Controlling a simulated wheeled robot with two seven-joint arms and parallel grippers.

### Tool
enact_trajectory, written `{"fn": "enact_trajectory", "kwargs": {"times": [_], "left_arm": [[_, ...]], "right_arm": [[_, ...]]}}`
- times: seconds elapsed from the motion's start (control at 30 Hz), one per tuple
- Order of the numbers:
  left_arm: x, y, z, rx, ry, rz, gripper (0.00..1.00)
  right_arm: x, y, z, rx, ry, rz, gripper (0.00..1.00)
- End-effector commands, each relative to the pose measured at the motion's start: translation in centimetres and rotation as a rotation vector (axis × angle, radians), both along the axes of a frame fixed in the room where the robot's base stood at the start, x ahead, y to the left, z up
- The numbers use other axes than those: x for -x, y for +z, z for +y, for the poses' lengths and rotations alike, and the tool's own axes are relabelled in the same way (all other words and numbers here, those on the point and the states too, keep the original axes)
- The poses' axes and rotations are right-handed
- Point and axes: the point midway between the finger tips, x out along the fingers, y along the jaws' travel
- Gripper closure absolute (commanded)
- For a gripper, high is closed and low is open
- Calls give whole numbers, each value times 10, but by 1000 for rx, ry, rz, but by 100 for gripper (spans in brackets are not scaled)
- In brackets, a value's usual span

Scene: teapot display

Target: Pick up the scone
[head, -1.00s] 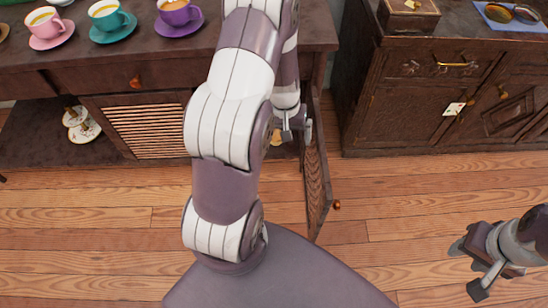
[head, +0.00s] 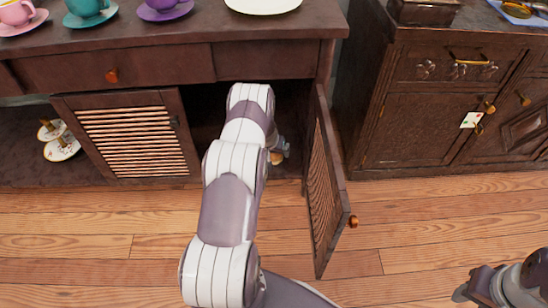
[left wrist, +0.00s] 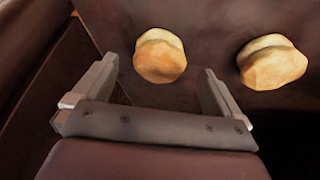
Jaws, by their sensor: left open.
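Two golden-brown scones show in the left wrist view. One scone (left wrist: 160,56) lies ahead between the fingers of my left gripper (left wrist: 156,72); the other scone (left wrist: 270,62) lies to the right, outside the right finger. The left gripper is open and empty. In the head view my left arm reaches into the open cabinet (head: 268,60), its gripper partly hidden by the arm. A small piece of a scone (head: 277,158) shows beside it. My right gripper (head: 474,284) is at the lower right, cut by the frame edge, away from the cabinet.
An open slatted door (head: 322,190) stands just right of the left arm, and another slatted door (head: 137,137) is on the left. Cups and a white plate (head: 262,4) stand on the cabinet top. A second dark cabinet (head: 410,125) stands right. The wooden floor is clear.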

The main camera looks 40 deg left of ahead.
Motion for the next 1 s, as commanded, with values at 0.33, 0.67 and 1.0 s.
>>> {"fn": "enact_trajectory", "kwargs": {"times": [0.33, 0.67, 1.0], "left_arm": [[-12, -30, 4, -1, -1, -1, 1], [-12, -29, 4, 0, 0, -1, 62], [-13, -1, 4, -2, -1, -3, 62]], "right_arm": [[0, -17, 0, 0, 0, 0, 57], [0, -16, 0, 0, 0, 0, 57], [0, 2, 0, 0, 0, 1, 57]]}}
